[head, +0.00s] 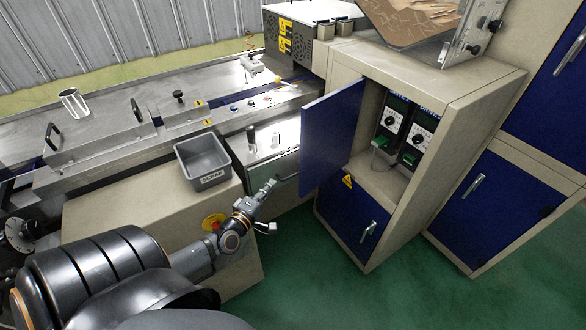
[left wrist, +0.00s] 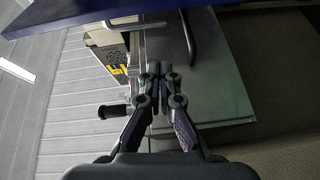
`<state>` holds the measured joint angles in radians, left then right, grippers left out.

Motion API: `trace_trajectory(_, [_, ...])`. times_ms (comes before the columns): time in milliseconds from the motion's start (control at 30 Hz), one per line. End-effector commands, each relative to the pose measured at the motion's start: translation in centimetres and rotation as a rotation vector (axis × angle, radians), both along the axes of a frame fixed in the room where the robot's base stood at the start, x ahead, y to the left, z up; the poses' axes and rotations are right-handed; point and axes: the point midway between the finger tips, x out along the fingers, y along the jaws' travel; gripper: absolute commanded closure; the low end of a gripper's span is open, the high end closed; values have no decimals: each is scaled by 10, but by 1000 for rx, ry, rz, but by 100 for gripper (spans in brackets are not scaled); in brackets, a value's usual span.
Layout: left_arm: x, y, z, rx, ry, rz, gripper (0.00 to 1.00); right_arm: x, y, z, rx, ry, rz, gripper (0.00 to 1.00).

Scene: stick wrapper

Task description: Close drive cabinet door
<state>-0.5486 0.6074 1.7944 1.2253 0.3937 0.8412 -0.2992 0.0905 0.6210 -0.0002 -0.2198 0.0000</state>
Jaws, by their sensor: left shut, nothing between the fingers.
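The blue drive cabinet door (head: 335,142) stands open in the head view, swung out to the left of its cabinet. The beige drive cabinet (head: 400,195) shows two drive units (head: 396,125) with dials and green terminals inside. My left gripper (head: 270,185) is shut and empty, to the left of the open door and apart from it, near a dark handle. In the left wrist view the shut fingers (left wrist: 160,70) point at a grey panel with a bar handle, and the blue door's edge (left wrist: 90,14) crosses the top. My right gripper is not in view.
A grey bin (head: 203,162) sits on the beige machine housing (head: 130,205), left of my left gripper. A lower blue door (head: 350,222) is shut below the open compartment. Another blue-doored cabinet (head: 500,205) stands to the right. Green floor (head: 390,290) in front is clear.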

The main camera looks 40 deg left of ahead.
Motion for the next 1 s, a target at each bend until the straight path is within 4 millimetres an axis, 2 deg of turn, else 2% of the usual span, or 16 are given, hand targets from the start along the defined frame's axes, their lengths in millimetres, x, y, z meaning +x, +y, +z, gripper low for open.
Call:
trace_trajectory(33, [1,-1,13,-52,-33,6,100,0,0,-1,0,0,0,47])
trace_trajectory(100, [2,-1,22,-93,-56,13,100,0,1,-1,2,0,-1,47])
trace_trajectory(267, [7,0,23,-100,-62,17,100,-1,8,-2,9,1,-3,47])
trace_trajectory(367, [18,2,23,-100,-64,18,100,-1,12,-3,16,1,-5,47])
trace_trajectory(767, [103,12,22,-98,-62,18,100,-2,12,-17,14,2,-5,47])
trace_trajectory(867, [99,-5,25,-102,-58,15,100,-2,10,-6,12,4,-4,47])
trace_trajectory(1000, [96,-20,24,-99,-57,15,100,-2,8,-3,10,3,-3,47])
